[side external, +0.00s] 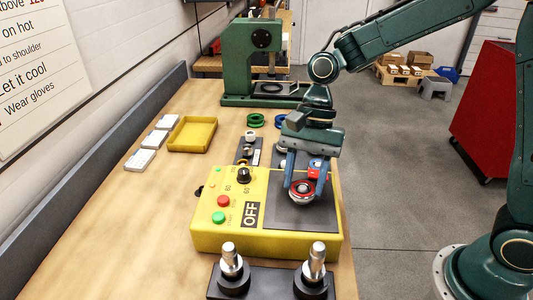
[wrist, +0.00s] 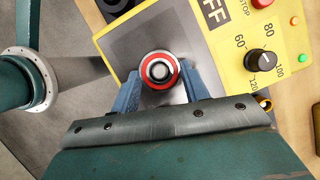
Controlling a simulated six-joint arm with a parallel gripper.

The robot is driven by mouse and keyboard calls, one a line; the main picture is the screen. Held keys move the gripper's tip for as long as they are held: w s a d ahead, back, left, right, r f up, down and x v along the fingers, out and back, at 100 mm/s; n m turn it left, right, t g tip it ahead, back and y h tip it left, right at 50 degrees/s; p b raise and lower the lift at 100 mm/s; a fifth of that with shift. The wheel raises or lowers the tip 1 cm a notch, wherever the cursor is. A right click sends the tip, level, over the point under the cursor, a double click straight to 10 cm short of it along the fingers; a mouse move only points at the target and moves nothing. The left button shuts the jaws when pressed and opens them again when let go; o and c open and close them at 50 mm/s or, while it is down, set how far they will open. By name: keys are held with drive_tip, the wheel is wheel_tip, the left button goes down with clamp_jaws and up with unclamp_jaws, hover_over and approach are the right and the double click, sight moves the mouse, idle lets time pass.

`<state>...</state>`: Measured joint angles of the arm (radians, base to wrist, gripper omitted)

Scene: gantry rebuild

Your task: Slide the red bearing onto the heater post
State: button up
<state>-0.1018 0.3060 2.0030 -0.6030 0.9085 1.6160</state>
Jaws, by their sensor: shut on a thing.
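The red bearing (side external: 302,190) is a ring with a red band and a bright metal inner part. My gripper (side external: 303,192) points down with its blue fingers shut on the bearing, one on each side. In the wrist view the bearing (wrist: 175,81) sits between the fingertips, over the dark plate of the yellow heater (side external: 216,241). A round grey post top (wrist: 160,71) shows inside the ring, in line with its bore. The rest of the heater post is hidden. I cannot tell whether the bearing is around the post or just above it, nor whether it touches the plate.
The heater's black knob (side external: 244,175) and red and green buttons are left of the plate. Two metal posts on black bases (side external: 316,262) stand in front. A green press (side external: 250,60), a yellow tray (side external: 192,134) and green and blue rings (side external: 256,120) are behind.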

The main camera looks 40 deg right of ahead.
drive_tip(key=o, duration=1.1)
drive_tip(key=shift+r, duration=0.1)
drive_tip(key=shift+v, duration=6.75)
drive_tip(key=s+d+r+n+t, duration=0.1)
drive_tip(key=s+r+n+t, duration=0.25)
drive_tip(key=s+n, duration=0.4)
drive_tip(key=s+d+f+n+t+h, duration=0.1)
drive_tip(key=s+d, duration=0.1)
drive_tip(key=s, duration=0.1)
drive_tip(key=s+d+f+n+t+h, duration=0.1)
drive_tip(key=s+d+f+n+t, duration=0.1)
drive_tip(key=s+d, duration=0.1)
drive_tip(key=s+d+f+n+t+h, duration=0.1)
drive_tip(key=s+d+f, duration=0.1)
drive_tip(key=s, duration=0.3)
drive_tip(key=shift+d+f+n+h, duration=0.1)
drive_tip(key=shift+d+n+h, duration=0.25)
drive_tip(key=shift+d, duration=0.4)
